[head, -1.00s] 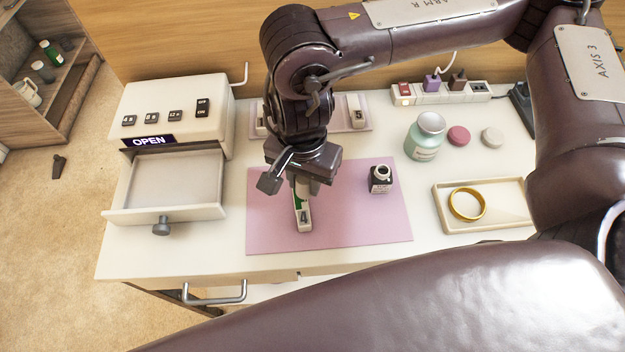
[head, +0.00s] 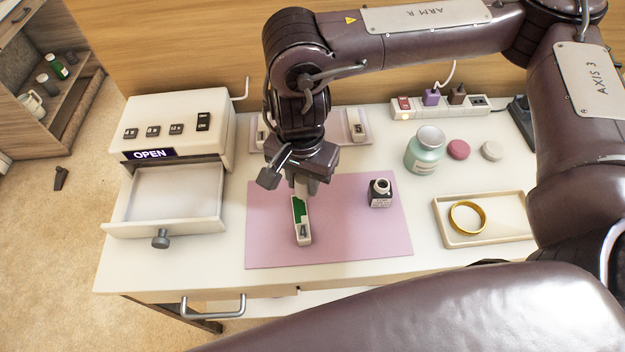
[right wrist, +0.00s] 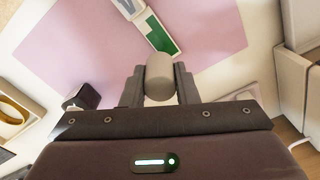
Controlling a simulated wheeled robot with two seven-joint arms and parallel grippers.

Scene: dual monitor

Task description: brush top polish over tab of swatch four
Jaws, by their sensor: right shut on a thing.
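Swatch four (head: 303,234) is a white slab lying on the pink mat (head: 355,245). Its green face shows, with a dark 4 on the near end. It also shows in the right wrist view (right wrist: 165,42). My right gripper (head: 309,186) is just beyond the swatch's far end in the head view. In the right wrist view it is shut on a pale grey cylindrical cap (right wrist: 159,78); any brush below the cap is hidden. A dark polish bottle (head: 380,195) with a white label stands uncapped on the mat to the right. My left gripper is out of view.
A swatch rack (head: 340,138) stands behind my right arm. An open drawer (head: 165,200) is at left. A teal jar (head: 425,150), two round lids and a tray (head: 490,236) with a gold ring are at right. The mat's near part is clear.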

